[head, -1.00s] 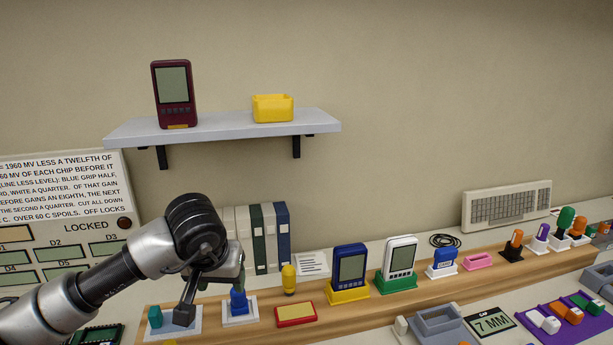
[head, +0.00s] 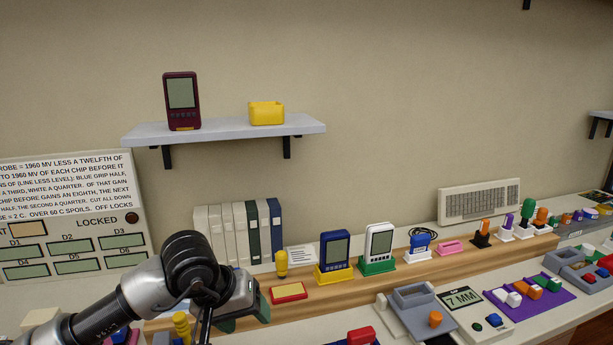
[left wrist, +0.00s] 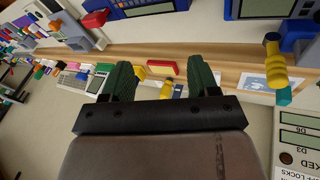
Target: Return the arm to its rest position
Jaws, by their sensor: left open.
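My left arm comes in from the lower left of the head view. Its gripper (head: 246,314) hangs low over the bench, with dark green fingertips directed toward the lower right. In the left wrist view the two green fingers (left wrist: 160,80) stand wide apart with nothing between them. The bench and its objects lie beyond the fingers. My right gripper is in neither view.
A wooden riser (head: 385,272) carries a blue handheld (head: 334,250), a white handheld (head: 378,242) and small parts. A red-framed yellow pad (head: 289,292) lies beside my gripper. Binders (head: 240,232) stand behind. A wall shelf (head: 225,130) hangs above. A locked panel (head: 70,220) is at left.

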